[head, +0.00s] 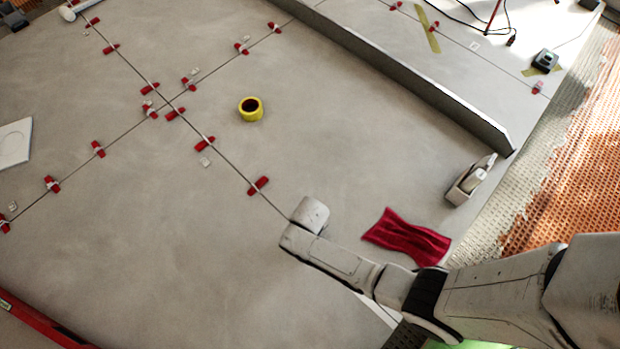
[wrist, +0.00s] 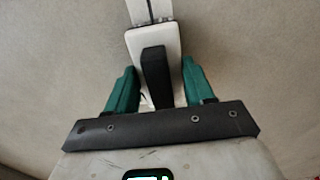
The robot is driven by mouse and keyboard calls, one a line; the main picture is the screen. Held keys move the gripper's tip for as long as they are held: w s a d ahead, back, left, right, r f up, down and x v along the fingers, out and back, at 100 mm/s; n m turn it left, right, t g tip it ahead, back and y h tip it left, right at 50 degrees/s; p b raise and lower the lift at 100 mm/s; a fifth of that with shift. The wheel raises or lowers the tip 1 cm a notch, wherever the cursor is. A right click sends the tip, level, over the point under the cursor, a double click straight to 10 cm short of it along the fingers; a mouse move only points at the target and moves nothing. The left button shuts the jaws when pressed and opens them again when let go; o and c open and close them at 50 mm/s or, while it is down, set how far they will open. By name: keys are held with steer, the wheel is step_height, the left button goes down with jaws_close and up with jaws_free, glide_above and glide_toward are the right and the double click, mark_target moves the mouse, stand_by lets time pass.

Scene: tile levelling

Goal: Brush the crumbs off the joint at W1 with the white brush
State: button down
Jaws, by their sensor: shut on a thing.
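My gripper (wrist: 159,65) shows in the wrist view with two green fingers. It is shut on a white tool with a black block on it, which I take for the white brush (wrist: 145,36). A narrow pale strip with a grey line runs from it to the top edge. I see no bristles or crumbs. In the head view my wrist hides the gripper and the brush. Thin joints (head: 232,172) cross the tiled floor, with red wedges (head: 258,186) and small white tags (head: 205,162) along them. The tags are too small to read, so I cannot tell which is W1.
A yellow tape roll (head: 250,109) stands on the tiles. A red cloth (head: 407,237) lies right of my wrist, with a pale box holding a white object (head: 470,180) beyond. A long low grey barrier (head: 420,85) crosses the upper right. The lower-left floor is mostly clear.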

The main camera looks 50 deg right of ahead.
steer(key=shift+s+f+p, duration=0.15)
steer(key=shift+s+p, duration=0.35)
steer(key=shift+s, duration=0.85)
steer(key=shift+s+p, duration=0.7)
steer(key=shift+s, duration=0.65)
steer(key=shift+s+r+p, duration=0.25)
steer(key=shift+s+p, duration=0.25)
steer(key=shift+s, duration=0.3)
step_height(320, 180, up, 8)
steer(key=p, duration=0.8)
